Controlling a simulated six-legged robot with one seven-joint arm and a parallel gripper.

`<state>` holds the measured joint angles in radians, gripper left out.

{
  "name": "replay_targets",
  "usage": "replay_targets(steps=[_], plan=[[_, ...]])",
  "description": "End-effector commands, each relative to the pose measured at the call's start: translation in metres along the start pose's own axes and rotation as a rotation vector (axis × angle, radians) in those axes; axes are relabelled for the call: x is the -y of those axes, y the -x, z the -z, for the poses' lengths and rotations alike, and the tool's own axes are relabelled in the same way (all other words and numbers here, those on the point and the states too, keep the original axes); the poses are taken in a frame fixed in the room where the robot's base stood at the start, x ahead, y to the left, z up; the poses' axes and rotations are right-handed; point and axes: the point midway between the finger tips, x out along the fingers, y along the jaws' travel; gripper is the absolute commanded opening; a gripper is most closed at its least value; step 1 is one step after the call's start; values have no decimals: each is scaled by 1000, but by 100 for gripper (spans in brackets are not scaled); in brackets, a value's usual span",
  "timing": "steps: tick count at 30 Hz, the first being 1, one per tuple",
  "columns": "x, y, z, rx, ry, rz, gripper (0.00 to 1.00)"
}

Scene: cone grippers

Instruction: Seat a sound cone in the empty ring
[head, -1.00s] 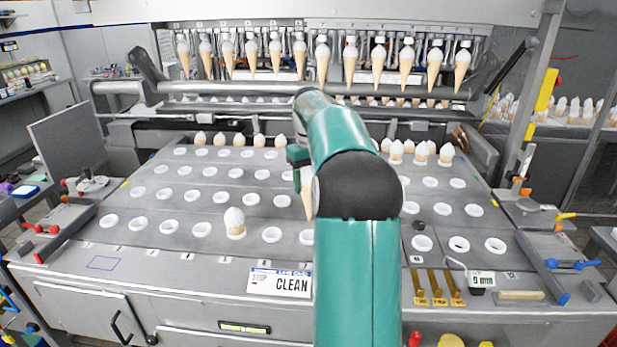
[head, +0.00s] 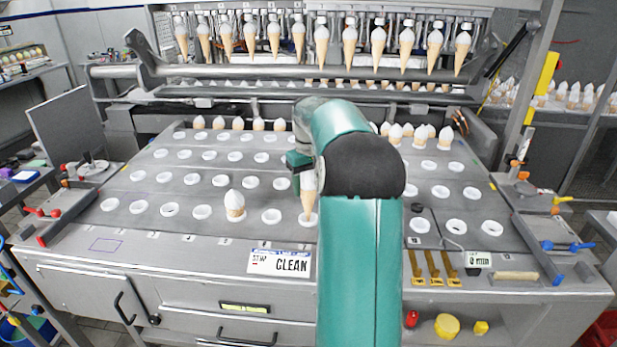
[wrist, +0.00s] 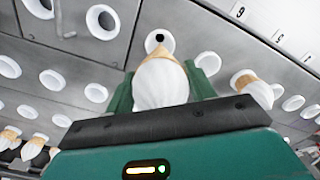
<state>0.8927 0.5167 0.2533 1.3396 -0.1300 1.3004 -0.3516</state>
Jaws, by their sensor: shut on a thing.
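My gripper (head: 304,170) is shut on a cone (head: 309,190) with a white top and a tan body, held upright, point down. It is over a white ring (head: 308,220) in the front row of the grey deck. The cone's tip meets the ring's opening in the head view. In the wrist view the held cone (wrist: 163,82) points at the ring (wrist: 159,38), whose dark hole shows just past the tip. I cannot tell how far the tip is inside. A seated cone (head: 235,204) stands two rings to the left.
Several empty rings (head: 271,216) fill the front rows. More cones (head: 446,136) stand in the back row. A row of cones hangs from the rack (head: 300,22) above. A CLEAN sign (head: 280,262) and brass tools (head: 433,268) lie along the front edge.

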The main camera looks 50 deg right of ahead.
Motion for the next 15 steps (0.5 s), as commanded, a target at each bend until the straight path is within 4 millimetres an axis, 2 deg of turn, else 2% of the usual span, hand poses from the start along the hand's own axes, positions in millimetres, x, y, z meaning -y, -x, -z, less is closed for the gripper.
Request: replay_targets(steps=[15], plan=[[0, -38, 0, 0, -1, 1, 43]])
